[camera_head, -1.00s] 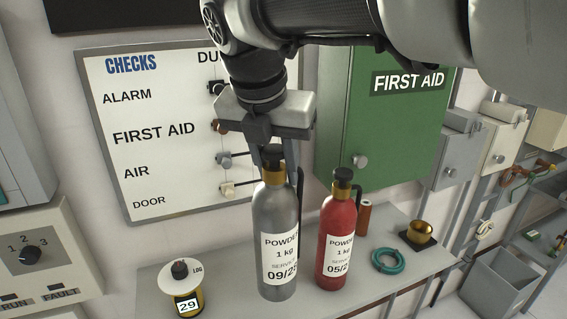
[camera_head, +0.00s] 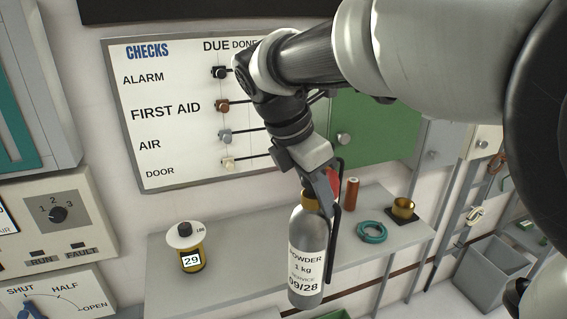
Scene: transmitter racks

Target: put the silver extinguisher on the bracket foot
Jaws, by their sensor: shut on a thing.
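The silver extinguisher (camera_head: 308,255) hangs upright from my gripper (camera_head: 318,193), which is shut on its neck. Its label reads powder, 1 kg, service 09/28. Its lower end shows in front of the grey shelf's front edge. A bit of the red extinguisher (camera_head: 334,181) shows behind my gripper; the rest of it is hidden. I cannot make out a bracket foot for certain. A brass cup on a dark square base (camera_head: 403,209) stands at the shelf's right end.
The grey shelf (camera_head: 230,236) also bears a yellow-black canister (camera_head: 190,254), a teal ring (camera_head: 371,231) and a brown cylinder (camera_head: 351,194). The checks board (camera_head: 165,150) and green first aid cabinet (camera_head: 375,135) are on the wall behind. A grey bin (camera_head: 490,270) stands at right.

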